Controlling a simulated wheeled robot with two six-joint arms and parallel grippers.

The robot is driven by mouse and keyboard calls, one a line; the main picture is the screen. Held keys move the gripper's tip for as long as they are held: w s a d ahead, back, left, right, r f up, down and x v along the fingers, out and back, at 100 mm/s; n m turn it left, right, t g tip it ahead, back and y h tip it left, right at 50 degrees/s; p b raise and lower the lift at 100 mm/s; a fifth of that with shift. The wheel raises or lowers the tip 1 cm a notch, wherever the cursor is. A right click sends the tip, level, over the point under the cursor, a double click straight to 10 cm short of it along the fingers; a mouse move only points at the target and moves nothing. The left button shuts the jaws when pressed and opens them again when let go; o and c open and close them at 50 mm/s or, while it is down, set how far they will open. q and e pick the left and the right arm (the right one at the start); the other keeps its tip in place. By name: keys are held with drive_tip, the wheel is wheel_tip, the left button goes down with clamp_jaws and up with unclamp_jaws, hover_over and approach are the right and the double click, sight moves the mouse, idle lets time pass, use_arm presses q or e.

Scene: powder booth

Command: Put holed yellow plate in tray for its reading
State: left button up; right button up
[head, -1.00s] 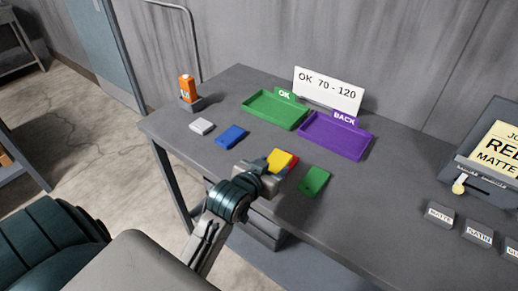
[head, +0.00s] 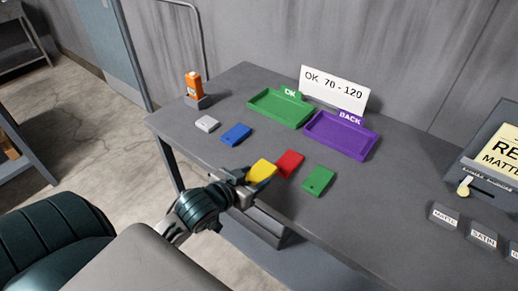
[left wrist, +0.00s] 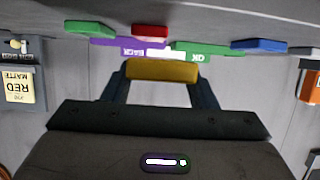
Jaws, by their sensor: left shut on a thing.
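The yellow plate (head: 262,172) is held in my left gripper (head: 258,176), at the near edge of the table by the red plate. In the left wrist view the yellow plate (left wrist: 162,70) sits between the two fingers; its hole cannot be made out. The green tray marked OK (head: 281,108) and the purple tray marked BACK (head: 340,136) stand empty at the back of the table. A white sign (head: 334,88) behind them reads OK 70 - 120. The orange gauge (head: 194,86) stands in a grey holder at the far left; its reading is not legible. My right gripper is out of view.
On the table lie a red plate (head: 289,163), a green plate (head: 319,181), a blue plate (head: 237,134) and a light grey plate (head: 207,123). A grey box with a RED MATTE card (head: 503,145) and small labelled blocks (head: 445,214) are at right.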

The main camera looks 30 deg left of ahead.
use_arm(q)
drive_tip(key=p, duration=0.3)
hover_over(256, 155)
drive_tip(key=s, duration=0.1)
drive_tip(key=shift+d+f, duration=0.35)
drive_tip(key=shift+f, duration=0.2)
drive_tip(key=shift+w+a+f+p, duration=0.25)
drive_tip(key=shift+w+f+p, duration=0.1)
drive_tip(key=shift+f+p, duration=0.2)
drive_tip(key=shift+w+a+f+p, duration=0.2)
drive_tip(key=shift+w+f+p, duration=0.1)
drive_tip(key=shift+f+p, duration=0.45)
drive_tip(key=shift+f, duration=0.1)
drive_tip(key=shift+s+f, duration=0.1)
drive_tip(key=shift+f, duration=0.15)
drive_tip(key=shift+f, duration=0.15)
drive_tip(key=o, duration=1.2)
